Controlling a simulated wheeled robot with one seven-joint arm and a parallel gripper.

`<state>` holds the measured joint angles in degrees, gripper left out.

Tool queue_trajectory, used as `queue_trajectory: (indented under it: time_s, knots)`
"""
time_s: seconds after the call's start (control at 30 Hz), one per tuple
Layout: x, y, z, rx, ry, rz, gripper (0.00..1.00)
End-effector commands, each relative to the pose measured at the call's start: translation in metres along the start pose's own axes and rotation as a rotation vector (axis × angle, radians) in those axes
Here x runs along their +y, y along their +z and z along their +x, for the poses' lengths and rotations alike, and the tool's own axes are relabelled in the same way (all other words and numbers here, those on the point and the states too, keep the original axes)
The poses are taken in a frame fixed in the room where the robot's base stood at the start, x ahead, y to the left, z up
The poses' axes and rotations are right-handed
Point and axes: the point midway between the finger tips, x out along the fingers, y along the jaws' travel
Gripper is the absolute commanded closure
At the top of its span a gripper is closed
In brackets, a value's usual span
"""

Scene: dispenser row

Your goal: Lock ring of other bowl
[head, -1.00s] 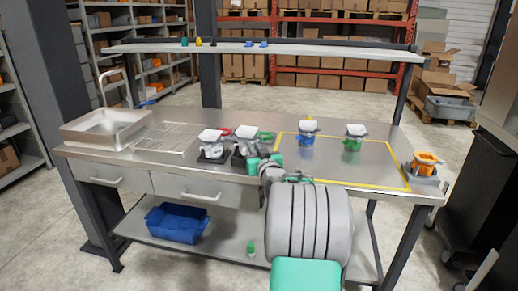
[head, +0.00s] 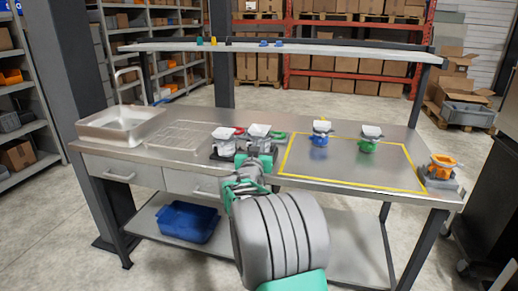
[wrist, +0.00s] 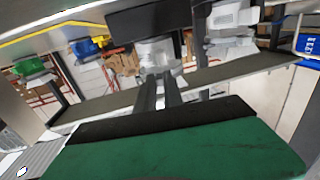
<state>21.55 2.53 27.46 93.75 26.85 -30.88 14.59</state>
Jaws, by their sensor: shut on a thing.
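Two white-topped bowl units stand side by side on dark bases at the bench's middle. The left unit (head: 223,134) has a red handle (head: 239,131) at its side. The right unit (head: 260,131) has a green handle (head: 278,135). My gripper (head: 257,158) is at the front of the right unit and hides its lower part. In the wrist view, which is roughly upside down, my two dark fingers (wrist: 161,88) are close together and reach the right unit's white body (wrist: 157,50). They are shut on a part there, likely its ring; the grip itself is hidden.
A blue unit (head: 320,135) and a green unit (head: 368,138) stand inside a yellow-taped area (head: 348,184). An orange unit (head: 442,167) is at the right end. A shelf (head: 330,49) runs above the bench.

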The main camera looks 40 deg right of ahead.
Motion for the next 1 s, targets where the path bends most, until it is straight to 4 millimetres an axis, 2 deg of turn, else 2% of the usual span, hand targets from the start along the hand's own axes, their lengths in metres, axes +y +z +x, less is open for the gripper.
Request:
queue_trajectory:
  time_s: [0.13, 0.17, 0.43, 0.73, 0.87, 1.0]
  knots:
    - [0.001, 0.001, 0.000, -0.001, 0.000, -0.001, 1.00]
    - [0.001, 0.001, 0.000, -0.001, 0.000, -0.001, 0.88]
    - [0.000, 0.001, 0.000, -0.001, 0.000, -0.001, 0.65]
    - [0.000, 0.001, -0.004, -0.001, -0.002, -0.001, 0.65]
    - [-0.001, 0.001, -0.025, 0.000, -0.003, -0.002, 0.65]
    - [-0.001, 0.001, -0.055, 0.000, -0.003, -0.002, 0.65]
